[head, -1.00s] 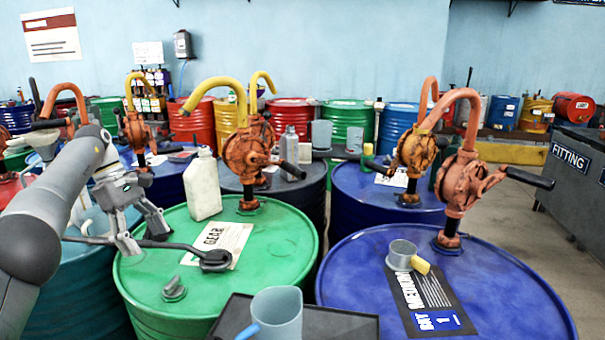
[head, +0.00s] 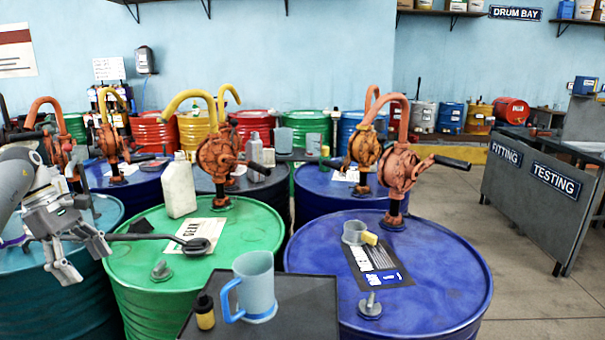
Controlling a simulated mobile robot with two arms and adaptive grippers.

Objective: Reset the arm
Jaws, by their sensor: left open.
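My left gripper (head: 85,258) is open and empty at the left of the head view. Its fingers point down and to the right, in front of the teal drum (head: 25,275) and left of the green drum (head: 120,285). A black-handled tool with a round dark end (head: 196,246) reaches from near the gripper across the green drum's top; the gripper overlaps its far end in the picture, and I cannot tell whether they touch. My right gripper is not in view.
A translucent blue jug (head: 256,287) and a small dark bottle (head: 204,312) stand on a dark stand (head: 310,300) in front. A blue drum (head: 450,275) with an orange hand pump (head: 400,168) is at right. A white jug (head: 179,188) stands on the green drum. Open floor lies at right.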

